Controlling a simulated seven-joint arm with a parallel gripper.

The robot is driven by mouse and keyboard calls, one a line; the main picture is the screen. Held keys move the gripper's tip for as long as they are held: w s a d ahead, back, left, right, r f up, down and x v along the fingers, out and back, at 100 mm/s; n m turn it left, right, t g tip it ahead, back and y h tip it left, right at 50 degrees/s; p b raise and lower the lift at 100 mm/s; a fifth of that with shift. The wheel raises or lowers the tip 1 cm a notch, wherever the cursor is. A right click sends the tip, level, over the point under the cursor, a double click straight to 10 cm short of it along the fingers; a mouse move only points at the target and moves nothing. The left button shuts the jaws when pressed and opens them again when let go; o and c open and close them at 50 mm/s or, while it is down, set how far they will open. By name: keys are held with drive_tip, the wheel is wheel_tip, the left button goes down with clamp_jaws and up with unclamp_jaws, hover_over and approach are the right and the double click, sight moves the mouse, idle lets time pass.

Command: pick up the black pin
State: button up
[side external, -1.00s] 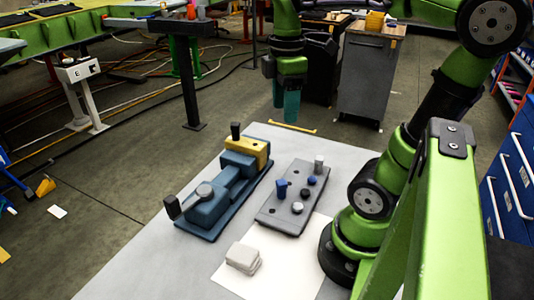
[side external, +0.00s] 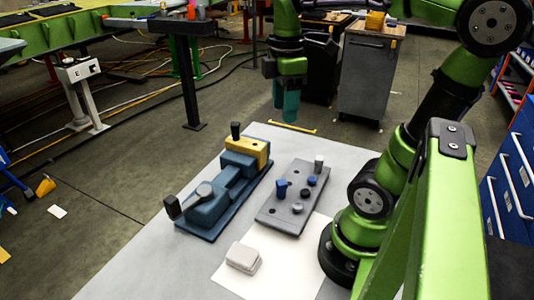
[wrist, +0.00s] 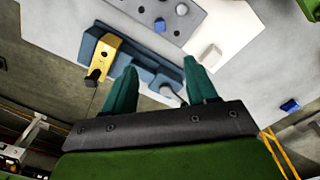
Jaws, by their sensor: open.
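The grey tray (side external: 270,219) on the table holds several pins. A short black pin (side external: 305,194) stands in it, between blue pins (side external: 281,188) and a grey one (side external: 297,208). Two larger black pieces also stand at the ends of the blue jig (side external: 228,179), one beside the yellow block (side external: 242,146) and one at its near end (side external: 172,206). My gripper (side external: 286,118) hangs in the air beyond the table's far edge, pointing down, apart from tray and jig. In the wrist view its teal fingers (wrist: 162,82) are spread with nothing between them.
A pale block (side external: 242,258) lies on a white sheet (side external: 285,275) at the table's near side. The jig stands left of the tray, with its yellow block raised. A grey cabinet (side external: 368,75) stands on the floor behind. The table's left front is clear.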

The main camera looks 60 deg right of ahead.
drive_tip(key=m, duration=0.4)
approach(235, 124)
wheel_tip(235, 124, down, 12)
drive_tip(key=c, duration=1.1)
drive_tip(key=shift+o, duration=0.2)
drive_tip(key=shift+r, duration=0.1)
